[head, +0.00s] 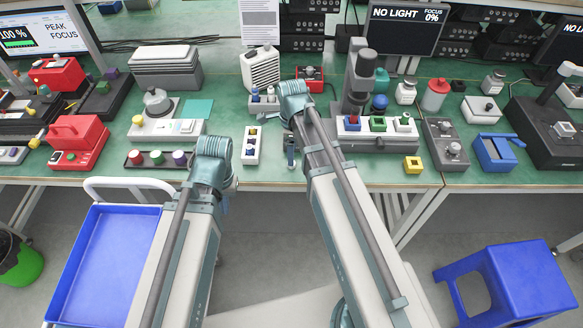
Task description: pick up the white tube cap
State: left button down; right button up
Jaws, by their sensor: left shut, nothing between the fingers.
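A small white cap-like piece (405,118) stands at the right end of a white-topped holder, beside a green one and a blue one. It may be the white tube cap; at this size I cannot be sure. My left gripper (227,203) is shut and empty, low beside its wrist at the table's front edge, mostly hidden by my arm and well left of that piece. My right arm reaches over the table to the left of the holder. Its gripper (290,160) seems to point down near the front edge, with the fingers too small to read.
A small white block (252,145) with coloured pieces stands between my arms. A tall grey instrument (360,75) rises behind the holder. A yellow block (413,165) lies in front of it. A blue tray cart (100,265) and a blue stool (508,280) stand before the table.

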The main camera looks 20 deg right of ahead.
notch_tip(320, 180, down, 5)
jog(key=b, duration=0.5)
jog(key=shift+w+f, duration=0.15)
grip_shut()
